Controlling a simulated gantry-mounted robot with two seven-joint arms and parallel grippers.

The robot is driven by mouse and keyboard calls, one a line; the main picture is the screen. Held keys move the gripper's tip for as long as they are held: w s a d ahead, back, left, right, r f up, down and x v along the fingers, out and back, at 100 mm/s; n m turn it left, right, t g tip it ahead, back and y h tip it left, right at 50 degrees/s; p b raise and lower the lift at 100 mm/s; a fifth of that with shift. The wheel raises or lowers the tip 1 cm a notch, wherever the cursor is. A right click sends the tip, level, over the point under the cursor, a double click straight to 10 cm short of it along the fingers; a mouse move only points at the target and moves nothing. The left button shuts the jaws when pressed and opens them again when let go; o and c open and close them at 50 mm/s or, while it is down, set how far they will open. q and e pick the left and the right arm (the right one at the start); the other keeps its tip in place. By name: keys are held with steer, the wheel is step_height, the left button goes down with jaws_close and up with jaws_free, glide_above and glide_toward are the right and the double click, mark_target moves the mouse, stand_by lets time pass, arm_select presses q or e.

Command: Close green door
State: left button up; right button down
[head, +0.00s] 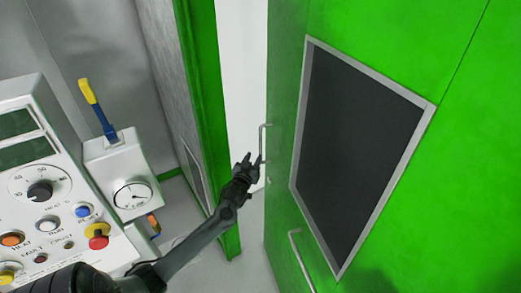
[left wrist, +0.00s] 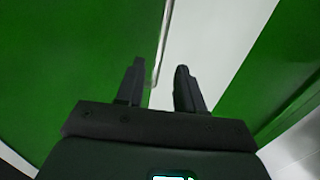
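The green door (head: 455,150) with a dark grey-framed window (head: 355,140) fills the right of the head view. It stands ajar, with a pale gap along its left edge. A thin metal handle (head: 263,145) is on that edge. My left gripper (head: 248,160) is at the lower part of this handle. In the left wrist view, the left gripper (left wrist: 158,80) is open, its two fingers apart. The handle bar (left wrist: 162,45) runs down toward the space between the fingertips; I cannot tell whether they touch it. My right gripper is not in view.
A second bar handle (head: 302,262) is lower on the green door. A green-edged grey panel (head: 208,100) stands left of the gap. A white control panel (head: 45,190) with buttons and a gauge box (head: 118,165) with a blue-yellow lever are close to my left arm.

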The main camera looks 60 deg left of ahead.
mark_target(260, 144)
arm_select(q)
steer(key=b+x, duration=0.1)
steer(key=x, duration=0.9)
steer(key=shift+w+a, duration=0.1)
steer(key=shift+a, duration=0.05)
jaws_close()
